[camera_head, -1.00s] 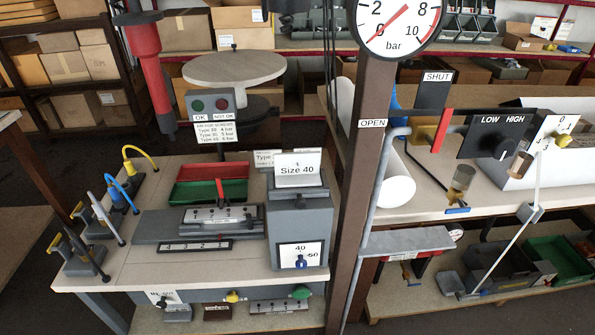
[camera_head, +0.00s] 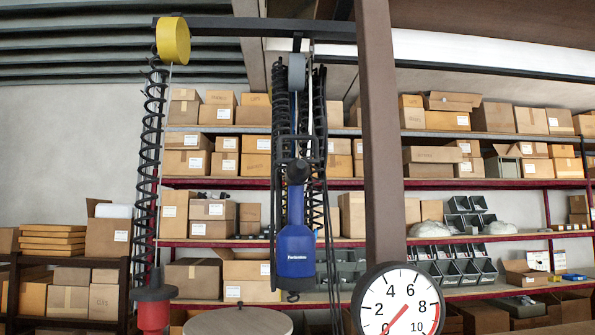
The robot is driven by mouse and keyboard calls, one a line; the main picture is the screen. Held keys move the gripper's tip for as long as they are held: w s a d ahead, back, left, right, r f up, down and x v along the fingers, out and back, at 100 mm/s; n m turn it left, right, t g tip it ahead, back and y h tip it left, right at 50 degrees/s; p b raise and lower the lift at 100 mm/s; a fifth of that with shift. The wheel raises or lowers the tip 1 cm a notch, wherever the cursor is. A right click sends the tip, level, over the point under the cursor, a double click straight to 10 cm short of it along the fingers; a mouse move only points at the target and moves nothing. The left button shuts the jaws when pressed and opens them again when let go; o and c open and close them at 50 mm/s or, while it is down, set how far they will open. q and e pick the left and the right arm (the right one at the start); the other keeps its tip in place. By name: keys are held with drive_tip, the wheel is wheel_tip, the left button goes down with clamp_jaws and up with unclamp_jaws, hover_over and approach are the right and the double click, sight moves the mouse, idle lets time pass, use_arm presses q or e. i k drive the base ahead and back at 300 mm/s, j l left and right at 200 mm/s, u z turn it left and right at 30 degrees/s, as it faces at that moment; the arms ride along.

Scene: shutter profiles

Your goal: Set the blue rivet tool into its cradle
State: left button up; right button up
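A blue tool (camera_head: 296,250) with a small white label hangs upright in the middle of the head view. It is under a grey reel (camera_head: 297,72) on the dark overhead beam, with black coiled hoses beside it. A dark wire frame (camera_head: 310,152) surrounds the tool's upper end; I cannot tell whether this frame is the cradle or whether the tool rests in it. Neither of my grippers is in view.
A red tool (camera_head: 152,312) hangs at the left under a yellow reel (camera_head: 173,40) with a coiled hose. A brown post (camera_head: 383,140) with a pressure gauge (camera_head: 398,303) stands right of the blue tool. Shelves (camera_head: 470,184) with boxes fill the back. A round top (camera_head: 238,322) shows below.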

sight(296, 243)
drive_tip(key=j+u, duration=0.15)
drive_tip(key=j, duration=0.45)
drive_tip(key=i+j+u, duration=0.15)
drive_tip(key=j, duration=0.4)
drive_tip(key=j+u, duration=0.15)
drive_tip(key=j, duration=0.45)
